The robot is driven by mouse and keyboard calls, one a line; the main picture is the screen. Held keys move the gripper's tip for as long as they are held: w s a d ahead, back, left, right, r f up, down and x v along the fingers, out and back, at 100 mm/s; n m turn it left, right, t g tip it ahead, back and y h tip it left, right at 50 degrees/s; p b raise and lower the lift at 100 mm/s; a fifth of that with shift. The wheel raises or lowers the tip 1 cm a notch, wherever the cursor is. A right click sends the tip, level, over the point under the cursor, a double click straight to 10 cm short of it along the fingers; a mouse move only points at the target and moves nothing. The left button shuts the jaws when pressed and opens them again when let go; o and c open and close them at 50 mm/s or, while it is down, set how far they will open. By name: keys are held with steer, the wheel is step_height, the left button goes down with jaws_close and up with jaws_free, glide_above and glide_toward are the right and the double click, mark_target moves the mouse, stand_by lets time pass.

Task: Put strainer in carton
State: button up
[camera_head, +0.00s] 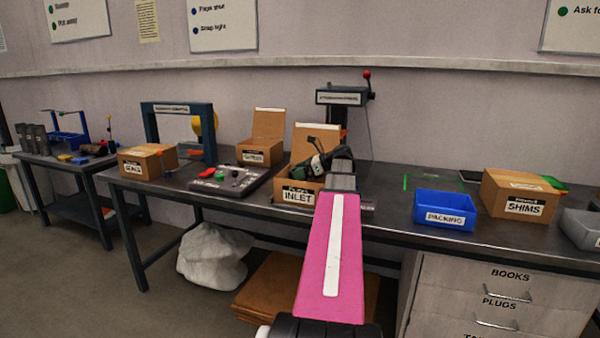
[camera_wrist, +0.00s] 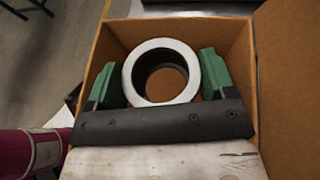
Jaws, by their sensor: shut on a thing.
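The strainer shows in the wrist view as a short round piece (camera_wrist: 187,88) with a white rim and a dark inside. My gripper (camera_wrist: 162,78) is shut on it, one green finger on each side. The open brown carton (camera_wrist: 250,52) surrounds the strainer and fingers in that view; how deep they sit is unclear. In the head view the carton, labelled INLET (camera_head: 297,196), stands on the bench with its lid up behind. My gripper (camera_head: 322,162) is over its opening, and the strainer is not clearly visible there.
Left of the carton is a grey board with knobs (camera_head: 222,180), and behind it another open carton (camera_head: 252,154). A press (camera_head: 340,97) stands behind. To the right are a blue PACKING bin (camera_head: 445,212) and a SHIMS carton (camera_head: 517,200). Some bench top between is clear.

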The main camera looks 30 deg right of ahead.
steer(key=shift+f, duration=0.55)
steer(key=o, duration=1)
steer(key=shift+r, duration=0.1)
steer(key=shift+r, duration=0.3)
steer(key=v, duration=1.2)
steer(key=shift+r, duration=0.25)
